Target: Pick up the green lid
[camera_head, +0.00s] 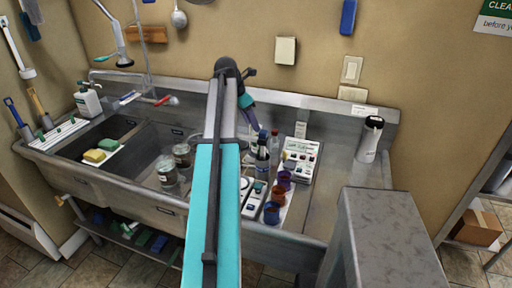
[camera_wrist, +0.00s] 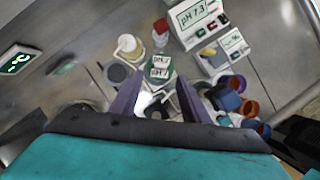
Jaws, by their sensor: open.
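I cannot clearly pick out a green lid in either view. In the wrist view, a small green-and-white item with pH lettering (camera_wrist: 160,67) shows just beyond my fingertips; whether it is a lid or a label is too small to tell. My gripper (camera_wrist: 160,88) is open, its two purple fingers apart. A white piece and dark shapes show between the fingers, with no clear grip on anything. In the head view my arm crosses the middle, and its end hangs over the bottles at the sink's right side, partly hiding them.
A white pH meter (camera_head: 300,160) and orange and blue cups (camera_head: 272,212) stand right of my arm. Glass jars (camera_head: 167,170) stand in the sink basin (camera_head: 60,142). A white bottle (camera_head: 370,140) stands at right. A grey block (camera_head: 385,215) rises at the front right.

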